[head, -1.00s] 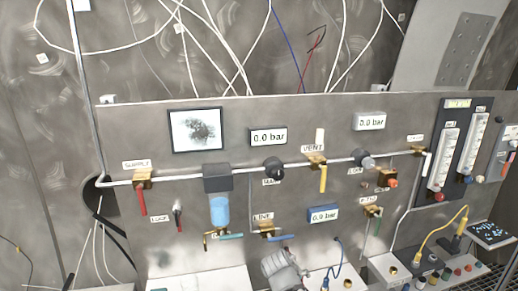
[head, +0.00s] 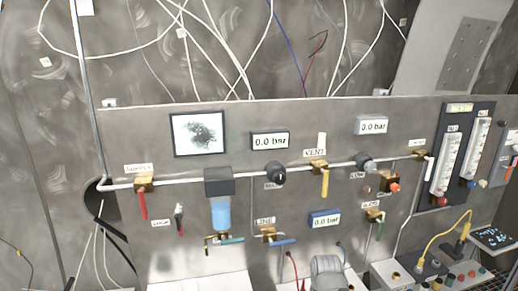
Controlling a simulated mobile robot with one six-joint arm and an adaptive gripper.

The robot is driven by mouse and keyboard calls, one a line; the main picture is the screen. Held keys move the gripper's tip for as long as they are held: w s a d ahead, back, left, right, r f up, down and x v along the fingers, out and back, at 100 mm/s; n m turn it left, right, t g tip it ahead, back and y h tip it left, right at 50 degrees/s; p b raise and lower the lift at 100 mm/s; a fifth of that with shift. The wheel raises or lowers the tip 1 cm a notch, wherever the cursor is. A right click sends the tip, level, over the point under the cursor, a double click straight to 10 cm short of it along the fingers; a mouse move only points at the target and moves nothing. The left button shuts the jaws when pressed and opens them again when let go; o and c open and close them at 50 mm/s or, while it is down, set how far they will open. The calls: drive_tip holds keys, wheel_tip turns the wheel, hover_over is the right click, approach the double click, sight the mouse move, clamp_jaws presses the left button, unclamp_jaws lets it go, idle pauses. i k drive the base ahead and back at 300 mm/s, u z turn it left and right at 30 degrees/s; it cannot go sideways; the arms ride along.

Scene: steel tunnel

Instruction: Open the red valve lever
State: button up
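The red valve lever (head: 142,205) hangs straight down from a brass valve body (head: 144,184) at the left of the panel, under a label that seems to read SUPPLY. The valve sits on the white horizontal pipe (head: 116,187). A grey rounded part, which looks like part of my arm, shows at the bottom edge right of centre, well to the right of and below the red lever. The fingers of my gripper do not show. Nothing touches the red lever.
A blue filter bowl (head: 220,214), a yellow lever (head: 325,183) and a blue-handled valve (head: 268,235) are further right. A black cable (head: 112,232) hangs at the lower left.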

sight(140, 193)
drive_tip(key=u, duration=1.25)
